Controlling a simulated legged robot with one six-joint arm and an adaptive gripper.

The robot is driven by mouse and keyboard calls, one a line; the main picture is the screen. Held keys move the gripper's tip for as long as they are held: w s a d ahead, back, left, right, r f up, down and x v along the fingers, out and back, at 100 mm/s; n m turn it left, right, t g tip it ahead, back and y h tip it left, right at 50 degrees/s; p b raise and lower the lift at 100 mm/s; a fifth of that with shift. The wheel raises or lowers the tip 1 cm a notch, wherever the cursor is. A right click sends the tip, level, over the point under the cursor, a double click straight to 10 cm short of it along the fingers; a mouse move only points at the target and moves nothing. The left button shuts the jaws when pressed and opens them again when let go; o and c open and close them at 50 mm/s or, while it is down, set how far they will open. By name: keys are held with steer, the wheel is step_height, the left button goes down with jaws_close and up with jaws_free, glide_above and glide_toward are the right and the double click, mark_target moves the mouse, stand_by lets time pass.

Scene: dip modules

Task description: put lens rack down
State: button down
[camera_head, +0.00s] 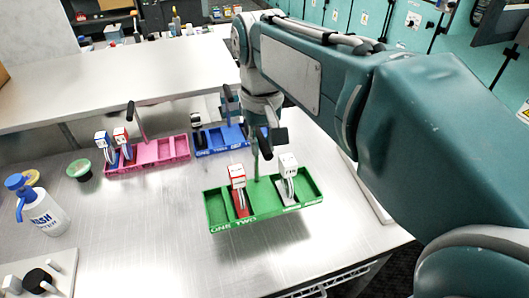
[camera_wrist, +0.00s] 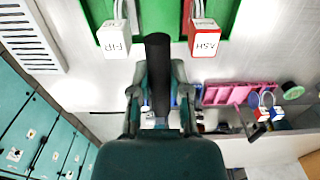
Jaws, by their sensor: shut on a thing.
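The green rack (camera_head: 275,211), which I take as the lens rack, has several compartments and "ONE" and "TWO" on its front. A red-and-white module (camera_head: 238,190) and a white module (camera_head: 287,178) stand in its middle compartments; the outer ones look empty. My gripper (camera_head: 266,140) is shut on the rack's dark upright handle (camera_wrist: 158,65). In the wrist view, the handle lies between the fingers (camera_wrist: 157,90), with the green rack (camera_wrist: 235,12) beyond. The rack looks level and casts a shadow on the table; I cannot tell exactly how far its base is above it.
A pink rack (camera_head: 168,151) with modules and a blue rack (camera_head: 231,137) stand behind on the metal table (camera_head: 150,220). A wash bottle (camera_head: 43,210) and a green round pad (camera_head: 80,169) are at left. Bare table lies left of the green rack.

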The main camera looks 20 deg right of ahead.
mark_target(268, 182)
steer(key=shift+w+d+f, duration=0.35)
steer(key=shift+w+f, duration=0.15)
steer(key=shift+f, duration=0.75)
steer(key=shift+w+d+f, duration=0.4)
steer(key=shift+w+f, duration=0.15)
steer(key=shift+f, duration=0.75)
steer(key=shift+w+d+f, duration=0.35)
steer(key=shift+w+f, duration=0.15)
steer(key=shift+f, duration=0.75)
steer(key=c, duration=0.6)
jaws_free()
steer(key=shift+f, duration=0.1)
